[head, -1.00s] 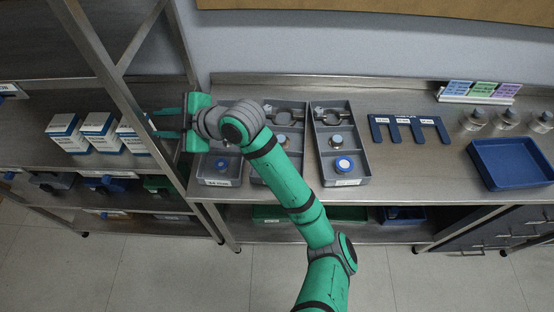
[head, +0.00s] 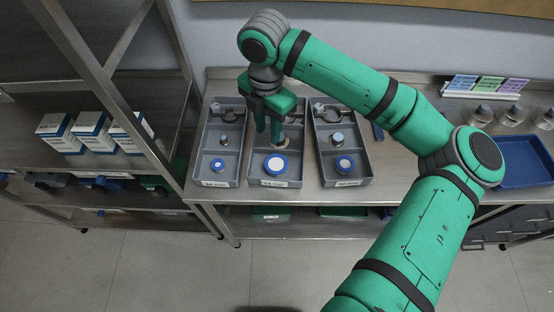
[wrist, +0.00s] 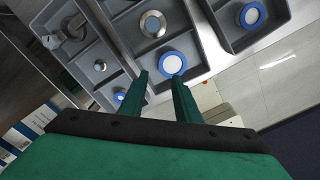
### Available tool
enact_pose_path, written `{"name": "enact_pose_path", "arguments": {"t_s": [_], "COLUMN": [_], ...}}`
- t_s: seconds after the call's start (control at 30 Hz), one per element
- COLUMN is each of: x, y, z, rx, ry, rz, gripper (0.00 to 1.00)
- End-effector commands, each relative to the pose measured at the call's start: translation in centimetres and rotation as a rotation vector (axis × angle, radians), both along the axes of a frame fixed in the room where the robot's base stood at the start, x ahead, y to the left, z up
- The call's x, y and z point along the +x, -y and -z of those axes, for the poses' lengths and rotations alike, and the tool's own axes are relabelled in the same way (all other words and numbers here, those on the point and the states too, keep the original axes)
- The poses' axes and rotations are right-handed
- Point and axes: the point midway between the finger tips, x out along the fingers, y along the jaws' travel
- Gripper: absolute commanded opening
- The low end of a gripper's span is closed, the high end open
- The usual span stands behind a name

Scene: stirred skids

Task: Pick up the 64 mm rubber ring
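The 64 mm rubber ring appears to be the blue ring with a pale centre (head: 276,165) in the front compartment of the middle grey tray (head: 274,183), whose small label seems to read 64 mm. It lies flat there and also shows in the wrist view (wrist: 172,64). My gripper (head: 269,138) points down over the middle tray, behind the ring, near a round metal part (head: 282,141). Its two fingers (wrist: 160,76) are apart with nothing between them. In the wrist view the ring lies just beyond the fingertips, towards the right one. The fingers' height above the tray is unclear.
A left tray (head: 214,183) and a right tray (head: 347,182) hold similar blue rings and metal parts, with walls close beside the middle tray. White-and-blue boxes (head: 92,126) stand on the left shelf. A blue bin (head: 525,160) sits at the right.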

Motion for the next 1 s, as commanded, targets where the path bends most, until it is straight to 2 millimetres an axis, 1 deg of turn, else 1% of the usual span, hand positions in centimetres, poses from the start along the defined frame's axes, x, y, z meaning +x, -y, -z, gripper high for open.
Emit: {"name": "enact_pose_path", "arguments": {"t_s": [0.07,0.3,0.4,0.57,0.8,0.9,1.0], "x": [-0.1,-0.1,-0.1,-0.1,0.1,0.1,0.1], "y": [0.3,-0.2,-0.3,0.0,0.4,0.5,0.5], "z": [0.6,4.1,5.0,5.9,9.1,10.1,10.6], "rx": [-0.010,-0.010,-0.009,-0.009,-0.008,-0.009,-0.007], "ry": [-0.005,-0.006,-0.004,-0.004,-0.004,-0.004,-0.002], "rz": [-0.002,-0.010,-0.012,-0.006,0.002,0.002,0.002], "gripper": [0.30,0.30,0.30,0.30,0.30,0.30,0.30]}}
